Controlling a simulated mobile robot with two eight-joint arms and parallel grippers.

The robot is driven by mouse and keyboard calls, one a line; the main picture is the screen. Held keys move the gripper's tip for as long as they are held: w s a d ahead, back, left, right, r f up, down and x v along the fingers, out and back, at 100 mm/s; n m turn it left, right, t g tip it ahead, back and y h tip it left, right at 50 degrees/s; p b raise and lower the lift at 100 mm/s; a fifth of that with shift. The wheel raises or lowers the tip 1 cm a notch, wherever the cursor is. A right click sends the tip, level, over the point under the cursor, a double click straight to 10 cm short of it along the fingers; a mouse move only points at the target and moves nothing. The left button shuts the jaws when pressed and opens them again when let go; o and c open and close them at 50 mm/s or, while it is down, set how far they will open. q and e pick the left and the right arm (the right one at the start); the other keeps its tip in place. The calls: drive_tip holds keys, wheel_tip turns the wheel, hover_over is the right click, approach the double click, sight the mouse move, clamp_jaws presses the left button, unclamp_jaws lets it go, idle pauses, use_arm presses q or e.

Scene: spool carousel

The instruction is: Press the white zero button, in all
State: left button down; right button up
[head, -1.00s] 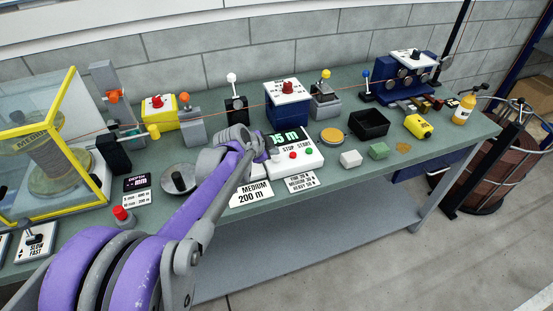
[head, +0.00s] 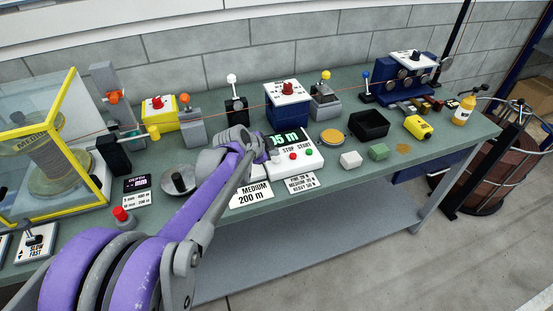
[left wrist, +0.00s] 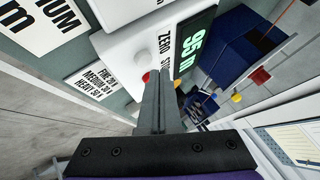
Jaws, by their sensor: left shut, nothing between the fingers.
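The white counter box (head: 308,161) stands near the front of the bench, with a dark display in green digits, seemingly 95 m. It also shows in the left wrist view (left wrist: 118,45). A round white button (left wrist: 142,57) shows there beside the ZERO label (left wrist: 165,43), with the red stop button (left wrist: 146,76) partly behind my fingers. My left gripper (head: 267,151) is shut and empty, over the left part of the box. Its fingertips (left wrist: 154,76) are close to the white button; I cannot tell whether they touch it.
The green start button (head: 309,153) is on the box's right part. Printed cards (head: 251,194) lie in front of it. A blue box with a red knob (head: 287,104) stands behind.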

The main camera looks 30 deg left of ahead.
sight(274, 161)
use_arm(q)
drive_tip(key=shift+f, duration=0.1)
idle(0.7)
drive_tip(key=shift+f, duration=0.35)
use_arm(e)
drive_tip(key=shift+f, duration=0.25)
use_arm(q)
drive_tip(key=shift+f+b, duration=0.4)
drive_tip(key=shift+f, duration=0.1)
use_arm(e)
drive_tip(key=shift+s+f, duration=0.15)
drive_tip(key=shift+f, duration=0.15)
use_arm(q)
drive_tip(key=shift+r, duration=0.15)
use_arm(e)
drive_tip(key=shift+r, duration=0.1)
use_arm(q)
drive_tip(key=shift+r+p, duration=0.65)
drive_tip(key=shift+r, duration=0.15)
use_arm(e)
drive_tip(key=shift+w+r, duration=0.3)
drive_tip(key=shift+r, duration=0.4)
